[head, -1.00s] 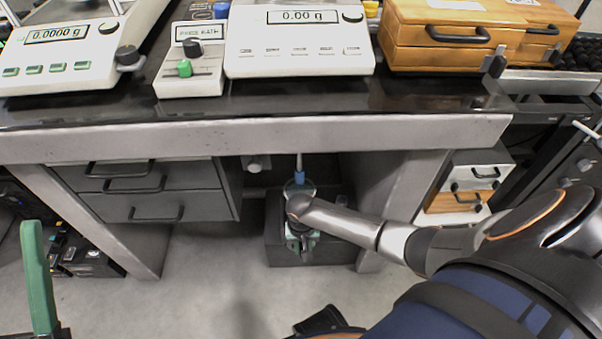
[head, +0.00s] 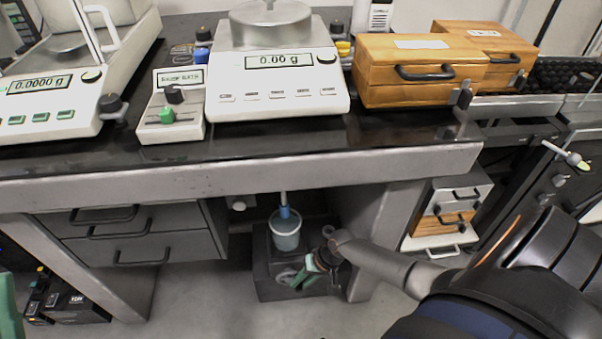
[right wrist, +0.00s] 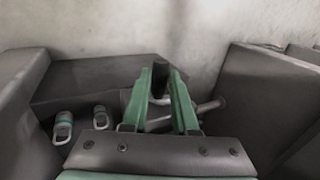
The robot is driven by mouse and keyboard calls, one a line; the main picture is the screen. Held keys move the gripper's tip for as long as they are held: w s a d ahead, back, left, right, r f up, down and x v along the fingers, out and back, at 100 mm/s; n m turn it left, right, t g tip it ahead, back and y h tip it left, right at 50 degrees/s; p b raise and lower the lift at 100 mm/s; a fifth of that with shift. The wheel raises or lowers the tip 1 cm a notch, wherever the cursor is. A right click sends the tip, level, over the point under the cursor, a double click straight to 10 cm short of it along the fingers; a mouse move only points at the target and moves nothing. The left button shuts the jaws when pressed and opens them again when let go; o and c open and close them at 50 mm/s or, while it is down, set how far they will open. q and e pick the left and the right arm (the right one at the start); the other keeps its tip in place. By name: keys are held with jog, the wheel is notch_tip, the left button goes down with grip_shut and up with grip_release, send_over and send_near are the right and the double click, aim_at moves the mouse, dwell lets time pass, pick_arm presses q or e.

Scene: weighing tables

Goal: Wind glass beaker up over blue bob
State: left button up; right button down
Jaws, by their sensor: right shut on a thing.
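A pale glass beaker (head: 286,239) stands on a dark block under the weighing table in the head view. The blue bob (head: 285,212) hangs on a thin rod at the beaker's mouth. I cannot tell how far it reaches inside. My right gripper (head: 318,264) is low, just right of the beaker and apart from it. In the right wrist view its green fingers (right wrist: 160,95) are shut on a dark upright crank knob (right wrist: 161,76), with a metal bar (right wrist: 208,107) beside it. Only a green sliver of my left gripper (head: 8,312) shows at the left edge.
The table's front edge (head: 240,178) passes above the beaker, with drawers (head: 130,235) to the left and a table leg (head: 385,230) to the right. Balances (head: 278,85) and wooden boxes (head: 420,70) stand on top. The floor in front is clear.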

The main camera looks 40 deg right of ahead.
jog(key=c, duration=0.7)
grip_release()
pick_arm(q)
notch_tip(320, 180, up, 6)
jog(key=f+m+p, duration=0.1)
jog(key=p, duration=0.4)
jog(key=shift+w+a+f+n+y+p, duration=0.3)
jog(key=shift+w+f+n+y, duration=0.4)
jog(key=shift+f+y, duration=0.15)
jog(key=shift+w+a+f+n+y+p, duration=0.15)
jog(key=shift+w+f+n+y+p, duration=0.1)
jog(key=shift+w+f+n+y, duration=0.6)
pick_arm(e)
jog(key=shift+v, duration=6)
pick_arm(q)
jog(key=shift+s+r, duration=0.15)
